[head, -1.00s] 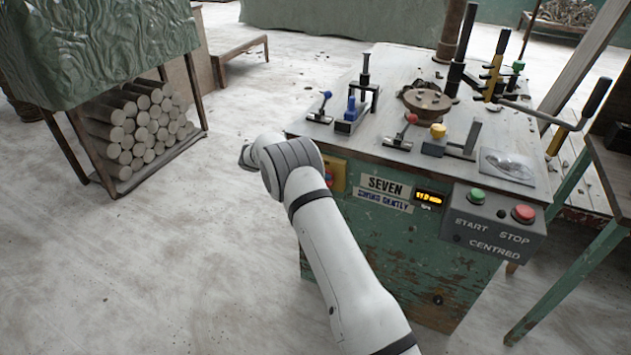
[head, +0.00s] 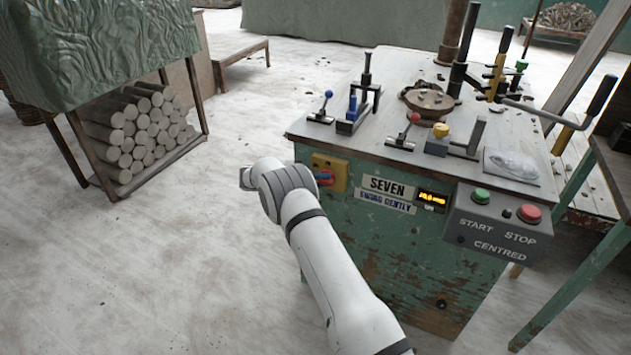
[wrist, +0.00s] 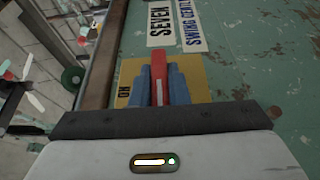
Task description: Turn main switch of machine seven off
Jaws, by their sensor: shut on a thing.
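Machine seven (head: 385,240) is a green, worn cabinet with a SEVEN label (head: 388,187) on its front. Its main switch has a red handle (wrist: 160,78) on a yellow plate (head: 341,174), at the upper left of that front. In the wrist view, the plate (wrist: 195,80) carries the word ON towards the left, the machine's top-edge side. My gripper (wrist: 160,85) is shut on the red handle, one blue finger on each side. The handle lies lengthwise between the fingers. In the head view, my wrist hides part of the switch.
A grey box with a green START button (head: 480,196) and red STOP button (head: 529,213) is right of the label. Levers and a round chuck (head: 428,100) stand on the top. The floor between is clear.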

